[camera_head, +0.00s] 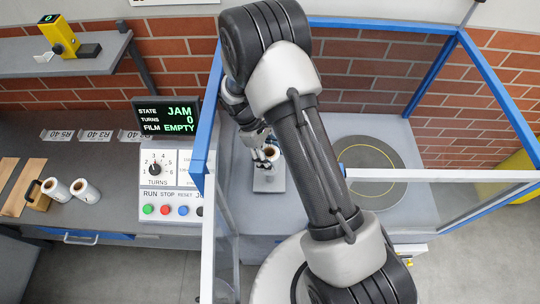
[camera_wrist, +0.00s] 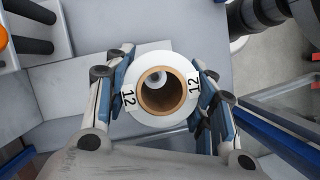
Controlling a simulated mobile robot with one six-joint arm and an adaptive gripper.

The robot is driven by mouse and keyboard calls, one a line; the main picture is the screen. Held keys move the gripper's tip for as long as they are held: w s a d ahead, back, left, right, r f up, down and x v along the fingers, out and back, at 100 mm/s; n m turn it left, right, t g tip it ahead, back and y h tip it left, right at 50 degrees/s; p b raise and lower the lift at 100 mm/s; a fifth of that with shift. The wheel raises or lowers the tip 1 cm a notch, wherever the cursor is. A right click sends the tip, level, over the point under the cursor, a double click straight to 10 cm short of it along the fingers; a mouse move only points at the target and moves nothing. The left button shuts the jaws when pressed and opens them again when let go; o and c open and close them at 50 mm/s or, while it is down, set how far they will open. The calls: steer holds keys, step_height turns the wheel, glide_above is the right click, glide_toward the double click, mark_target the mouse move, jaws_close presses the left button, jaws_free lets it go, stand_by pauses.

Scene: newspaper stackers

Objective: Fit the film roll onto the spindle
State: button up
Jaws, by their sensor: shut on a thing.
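My gripper (camera_wrist: 166,95) is shut on a white film roll (camera_wrist: 179,121), with blue pads on both sides of it. The roll has a brown cardboard core and "12" labels at its left and right. In the head view the roll (camera_head: 271,152) is upright above a small grey plate (camera_head: 269,183), partly hidden by my gripper (camera_head: 262,150). Through the core in the wrist view I see a pale rounded tip, apparently the spindle (camera_wrist: 158,76), towards the upper part of the hole. I cannot tell whether the roll is around the spindle or above it.
A control panel (camera_head: 172,182) stands left of a blue-framed enclosure; its display (camera_head: 168,117) reads JAM, TURNS 0, FILM EMPTY. A round turntable (camera_head: 384,172) lies right of my arm. Two more white rolls (camera_head: 86,190) rest on the left bench. Clear panels (camera_head: 441,190) border the enclosure.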

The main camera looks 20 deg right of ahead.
steer(key=shift+f, duration=0.15)
steer(key=shift+f+b, duration=3.15)
steer(key=shift+f, duration=1.1)
steer(key=o, duration=1.3)
step_height(320, 180, up, 10)
steer(key=shift+r, duration=0.1)
